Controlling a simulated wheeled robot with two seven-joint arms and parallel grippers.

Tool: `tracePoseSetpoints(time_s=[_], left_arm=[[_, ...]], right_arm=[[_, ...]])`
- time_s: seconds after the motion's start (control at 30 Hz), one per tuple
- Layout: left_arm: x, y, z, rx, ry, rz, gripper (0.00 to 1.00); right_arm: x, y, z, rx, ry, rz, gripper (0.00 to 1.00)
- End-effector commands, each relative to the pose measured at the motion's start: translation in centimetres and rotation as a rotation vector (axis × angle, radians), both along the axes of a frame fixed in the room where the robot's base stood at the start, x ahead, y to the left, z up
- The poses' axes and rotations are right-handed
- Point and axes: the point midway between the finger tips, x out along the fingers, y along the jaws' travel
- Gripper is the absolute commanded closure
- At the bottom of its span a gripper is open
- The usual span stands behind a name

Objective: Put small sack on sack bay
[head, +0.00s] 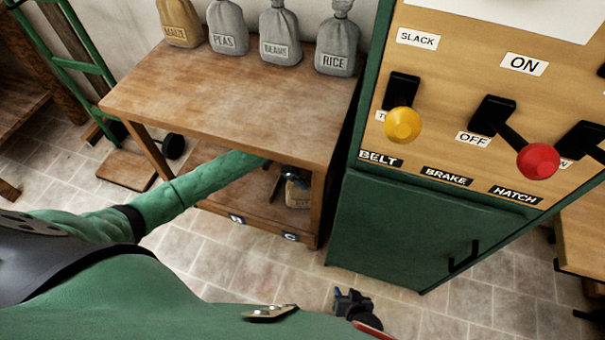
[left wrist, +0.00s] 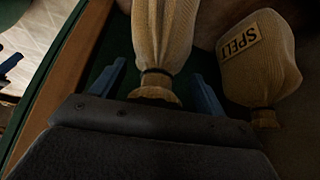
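My left gripper (head: 292,174) reaches under the wooden table, over its lower shelf. In the left wrist view its two blue fingers (left wrist: 162,88) are apart, one on each side of the tied neck of a tan sack (left wrist: 165,30). Gaps show between the fingers and the neck. A second tan sack labelled SPELT (left wrist: 262,60) is beside it, outside the fingers. In the head view a tan sack (head: 298,194) shows partly below the gripper, near the shelf's right end. My right gripper (head: 346,300) is low over the floor; its opening is unclear.
The lower shelf's front edge carries tags B (head: 237,219) and C (head: 291,237). Labelled sacks, including PEAS (head: 228,30) and RICE (head: 338,48), stand along the tabletop's back. A green cabinet (head: 420,230) with levers stands close right of the table. A green hand truck (head: 85,66) stands left.

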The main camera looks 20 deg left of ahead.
Motion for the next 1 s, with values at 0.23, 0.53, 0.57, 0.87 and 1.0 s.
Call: tracePoseSetpoints(time_s=[0.23, 0.53, 0.57, 0.87, 1.0], left_arm=[[0.0, 0.2, 0.4, 0.000, -0.001, 0.000, 0.26], [-0.7, 3.5, 2.5, 0.003, 0.001, 0.001, 0.26], [-0.8, 4.0, 2.5, 0.003, 0.001, 0.001, 0.26], [-1.9, 9.7, 2.5, 0.001, 0.001, 0.001, 0.26], [-2.3, 11.6, 2.6, 0.000, 0.000, 0.000, 0.26]], right_arm=[[0.0, 0.0, 0.0, 0.000, 0.000, 0.000, 0.64], [0.1, 0.0, -0.1, 0.001, -0.005, 0.000, 0.64], [0.1, 0.0, -0.2, 0.001, -0.007, -0.001, 0.64], [-0.1, 0.0, -1.2, 0.001, -0.009, -0.002, 0.64], [-0.1, 0.0, -1.4, 0.001, -0.009, -0.002, 0.64]])
